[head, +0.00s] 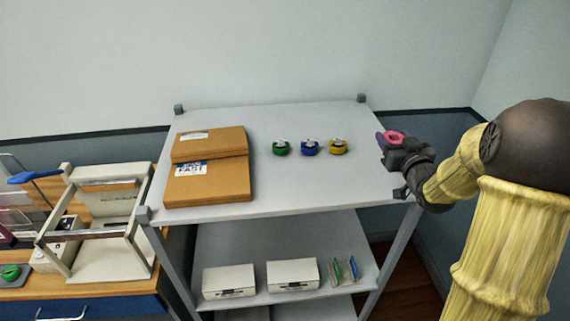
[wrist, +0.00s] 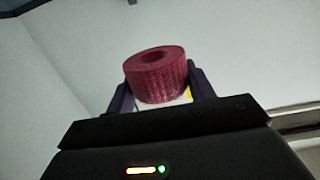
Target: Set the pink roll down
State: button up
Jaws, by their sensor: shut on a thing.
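The pink roll (head: 396,137) is held at the end of my arm, at the right edge of the shelf unit's top in the head view. My gripper (head: 388,141) is shut on it. In the wrist view the pink roll (wrist: 156,75) sits between the two dark fingers of my gripper (wrist: 160,88), with its round hole facing up in the picture. How far the roll is above the shelf top (head: 300,185) I cannot tell.
Green (head: 281,147), blue (head: 310,147) and yellow (head: 338,146) rolls stand in a row on the shelf top. Cardboard boxes (head: 210,182) lie on its left. Corner posts (head: 362,98) rise slightly. The front right of the top is clear. White boxes (head: 293,274) are on the lower shelf.

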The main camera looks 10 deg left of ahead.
jog(key=p, duration=0.2)
send_over(383, 177)
jog(key=shift+s+f, duration=0.15)
jog(key=shift+f, duration=2.8)
jog(key=shift+f+p, duration=0.4)
jog(key=shift+f, duration=1.7)
jog(key=shift+f, duration=0.15)
jog(key=o, duration=1)
jog(key=shift+a, duration=0.15)
jog(key=shift+s, duration=0.1)
jog(key=shift+w, duration=0.2)
